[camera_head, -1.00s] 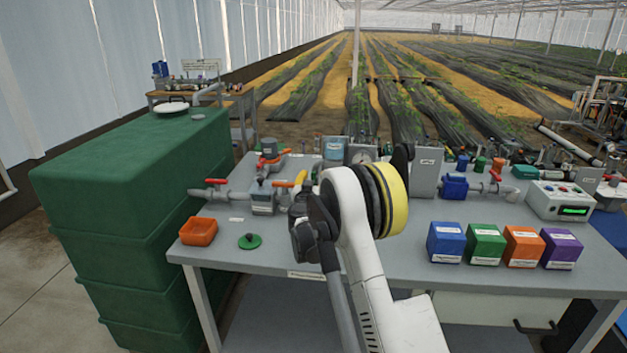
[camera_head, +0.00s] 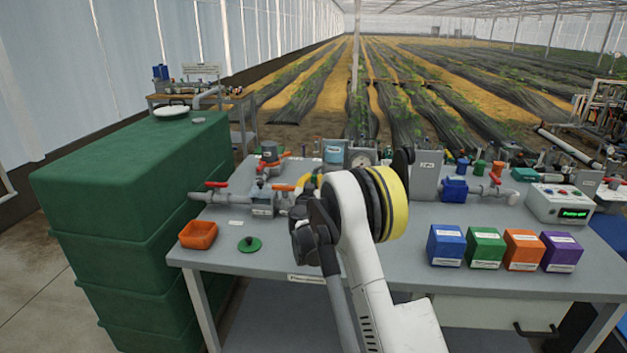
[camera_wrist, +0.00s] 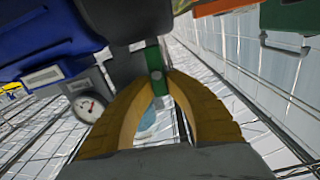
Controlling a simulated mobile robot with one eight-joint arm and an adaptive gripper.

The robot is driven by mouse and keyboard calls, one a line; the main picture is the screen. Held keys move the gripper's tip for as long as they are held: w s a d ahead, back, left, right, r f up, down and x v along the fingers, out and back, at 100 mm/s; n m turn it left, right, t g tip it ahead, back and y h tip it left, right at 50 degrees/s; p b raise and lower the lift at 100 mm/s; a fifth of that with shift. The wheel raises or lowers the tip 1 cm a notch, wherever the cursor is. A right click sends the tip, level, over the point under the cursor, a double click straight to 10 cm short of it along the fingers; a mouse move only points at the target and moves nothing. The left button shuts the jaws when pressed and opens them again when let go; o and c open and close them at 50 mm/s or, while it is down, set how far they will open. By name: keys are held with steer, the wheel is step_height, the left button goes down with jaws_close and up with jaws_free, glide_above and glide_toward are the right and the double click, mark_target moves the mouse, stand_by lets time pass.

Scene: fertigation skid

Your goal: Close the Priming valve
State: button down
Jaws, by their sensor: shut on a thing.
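In the wrist view, my gripper (camera_wrist: 157,88) has its two yellow-brown fingers closed around a narrow green lever (camera_wrist: 153,58). The lever hangs down from a dark fitting, and its lower end shows between the fingertips. No readable label marks this as the Priming valve; the lever's valve body is mostly out of view. In the head view my white arm hides the gripper and the lever. An orange-handled valve (camera_head: 284,188) and a red-handled valve (camera_head: 216,184) sit on the pipe to the left of my arm.
A round gauge (camera_wrist: 88,107) and a blue housing (camera_wrist: 45,35) are close to the fingers in the wrist view. On the grey bench (camera_head: 340,262) stand an orange tray (camera_head: 198,234) and several coloured boxes (camera_head: 445,245). A control box (camera_head: 560,203) is at right.

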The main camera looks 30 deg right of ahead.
steer(key=m, duration=0.4)
steer(key=shift+s+d, duration=0.15)
steer(key=shift+d, duration=0.15)
steer(key=m, duration=0.4)
steer(key=shift+s+d+f+m, duration=0.2)
steer(key=shift+d+f+m, duration=0.1)
steer(key=m, duration=0.4)
steer(key=shift+s+d+f, duration=0.1)
steer(key=shift+d+f, duration=0.05)
steer(key=shift+f, duration=0.2)
steer(key=shift+f+m, duration=0.15)
steer(key=shift+m, duration=1)
steer(key=shift+f+m, duration=0.15)
steer(key=shift+m, duration=1)
steer(key=c, duration=1.4)
jaws_free()
